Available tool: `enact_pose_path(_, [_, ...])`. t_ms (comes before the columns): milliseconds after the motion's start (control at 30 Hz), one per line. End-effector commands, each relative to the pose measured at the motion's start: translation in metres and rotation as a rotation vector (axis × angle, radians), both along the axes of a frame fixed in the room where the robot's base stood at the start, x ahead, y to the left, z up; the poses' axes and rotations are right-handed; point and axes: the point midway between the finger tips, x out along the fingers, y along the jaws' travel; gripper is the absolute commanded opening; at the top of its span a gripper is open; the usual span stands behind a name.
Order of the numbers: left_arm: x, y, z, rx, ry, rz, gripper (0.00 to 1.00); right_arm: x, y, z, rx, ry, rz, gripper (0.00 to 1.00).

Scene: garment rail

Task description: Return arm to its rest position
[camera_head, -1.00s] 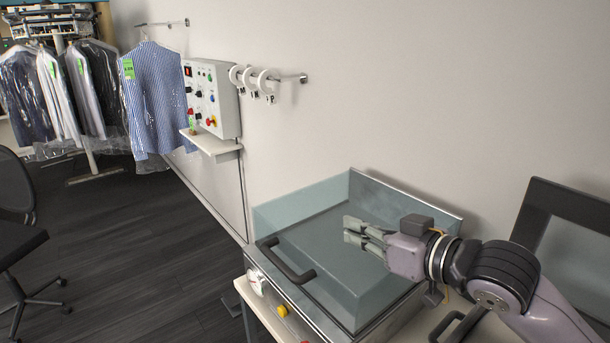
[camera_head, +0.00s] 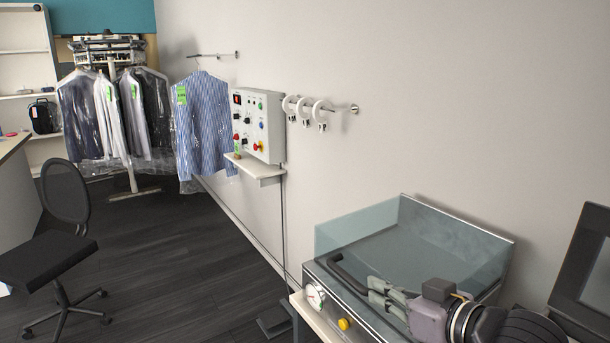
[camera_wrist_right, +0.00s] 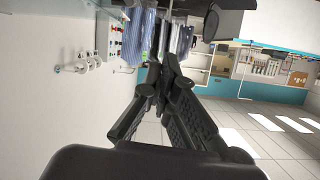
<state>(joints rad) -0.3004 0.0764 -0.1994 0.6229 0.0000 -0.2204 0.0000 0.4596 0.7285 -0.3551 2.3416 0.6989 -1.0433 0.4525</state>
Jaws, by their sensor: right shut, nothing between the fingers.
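My right gripper (camera_head: 374,290) shows at the lower right in the head view, its arm coming in from the right edge. Its fingers are shut together with nothing between them. It is in front of the clear-lidded machine (camera_head: 470,236), overlapping its front edge close to the dark handle (camera_head: 350,285). I cannot tell how high it is above the machine. In the right wrist view the two fingers of the gripper (camera_wrist_right: 157,75) come together, pointing towards the hanging clothes. My left gripper is in neither view.
A blue striped shirt (camera_head: 203,125) hangs on a wall hook beside a control box (camera_head: 262,125). White rings (camera_head: 305,107) hang on a wall rod. Bagged garments (camera_head: 115,115) hang on a rail at the back. An office chair (camera_head: 66,190) stands left.

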Motion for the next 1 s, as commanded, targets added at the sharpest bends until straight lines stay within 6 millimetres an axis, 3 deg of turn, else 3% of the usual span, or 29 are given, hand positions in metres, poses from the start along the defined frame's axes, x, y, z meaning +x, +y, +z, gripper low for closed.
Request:
enact_pose_path(267, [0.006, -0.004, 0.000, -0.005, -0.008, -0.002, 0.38, -0.018, -0.002, -0.067, -0.057, 0.101, -0.047, 0.00])
enact_pose_path(433, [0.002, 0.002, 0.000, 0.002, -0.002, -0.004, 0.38, -0.046, -0.009, -0.131, -0.122, 0.219, -0.104, 0.00])
enact_pose_path(600, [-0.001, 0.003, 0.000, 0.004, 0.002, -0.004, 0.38, -0.102, -0.028, -0.210, -0.220, 0.408, -0.191, 0.00])
enact_pose_path(700, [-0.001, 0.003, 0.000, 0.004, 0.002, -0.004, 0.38, -0.138, -0.040, -0.244, -0.277, 0.514, -0.231, 0.00])
enact_pose_path(1000, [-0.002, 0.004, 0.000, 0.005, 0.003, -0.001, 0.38, -0.234, -0.068, -0.305, -0.404, 0.781, -0.307, 0.00])
